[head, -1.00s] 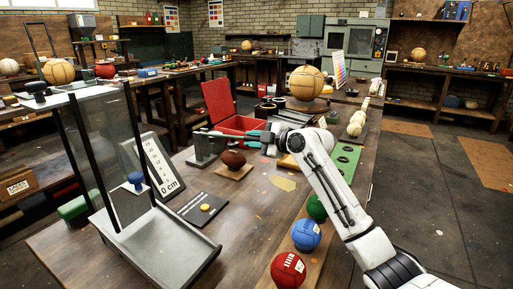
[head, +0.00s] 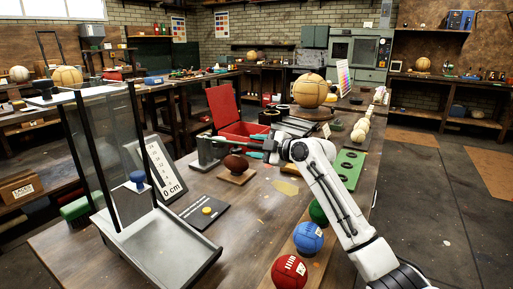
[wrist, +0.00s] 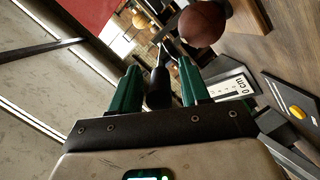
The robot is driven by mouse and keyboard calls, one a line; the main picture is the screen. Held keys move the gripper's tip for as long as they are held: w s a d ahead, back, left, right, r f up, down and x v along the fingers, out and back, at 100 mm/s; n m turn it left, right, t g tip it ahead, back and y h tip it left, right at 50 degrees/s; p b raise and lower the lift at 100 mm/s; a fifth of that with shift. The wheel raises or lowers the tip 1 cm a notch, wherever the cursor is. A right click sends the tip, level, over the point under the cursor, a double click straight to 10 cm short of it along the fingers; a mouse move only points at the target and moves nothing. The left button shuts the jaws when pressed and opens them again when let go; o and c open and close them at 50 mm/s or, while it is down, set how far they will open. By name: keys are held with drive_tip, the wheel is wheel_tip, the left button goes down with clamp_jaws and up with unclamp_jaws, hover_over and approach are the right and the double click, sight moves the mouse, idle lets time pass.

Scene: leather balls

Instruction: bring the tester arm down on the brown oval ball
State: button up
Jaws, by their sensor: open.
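The brown oval ball (head: 236,163) rests on a small wooden board (head: 237,176) on the bench. The grey tester stand (head: 207,153) is just left of it, and the tester arm (head: 228,144) runs right from it, above the ball and apart from it. My gripper (head: 262,147) is at the arm's right end, above and right of the ball. In the wrist view its green fingers (wrist: 158,84) are open on either side of the arm's black handle (wrist: 158,88); whether they touch it is unclear. The ball (wrist: 203,24) shows beyond the fingers there.
A glass-sided stand (head: 110,150) fills the front left, with a 0 cm scale board (head: 160,168) behind it. A black plate with a yellow disc (head: 205,211) lies in front of the ball. An open red box (head: 240,130) stands behind. Coloured balls (head: 308,237) line the right edge.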

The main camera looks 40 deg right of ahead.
drive_tip(key=v, duration=1)
drive_tip(key=shift+s+d+r+p, duration=0.1)
drive_tip(key=shift+s+d+p, duration=0.1)
drive_tip(key=shift+s+p, duration=0.15)
